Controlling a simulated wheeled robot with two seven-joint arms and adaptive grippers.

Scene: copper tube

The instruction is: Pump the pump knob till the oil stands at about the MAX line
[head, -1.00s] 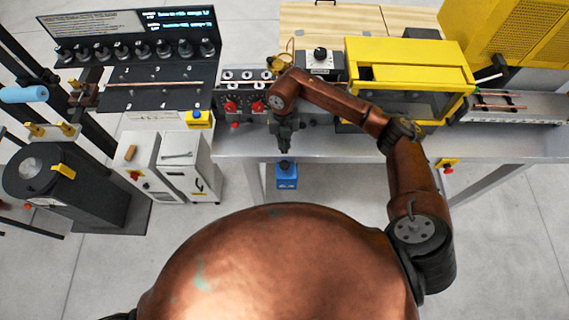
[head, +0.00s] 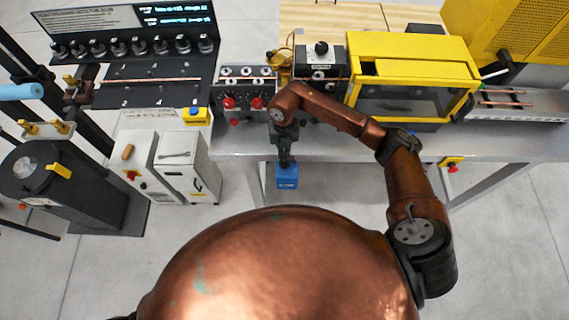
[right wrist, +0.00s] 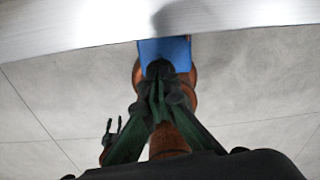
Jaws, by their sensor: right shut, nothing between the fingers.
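A small blue box (head: 287,181) stands low in front of the table edge; it also shows behind the fingers in the right wrist view (right wrist: 179,47). My right gripper (head: 284,163) points down at its top, fingers together and empty. The gripper covers the box's top, where the dark pump knob sits, and I cannot tell whether the fingers touch it. The fingers fill the middle of the right wrist view (right wrist: 160,88). I cannot make out the oil level or a MAX line. My left gripper is not in the head view.
The grey table (head: 330,144) runs behind the blue box. On it stand a panel with red knobs (head: 243,99), a box with a black knob (head: 320,66) and a yellow-framed enclosure (head: 410,55). White cabinets (head: 186,165) stand at left. Floor to the right is clear.

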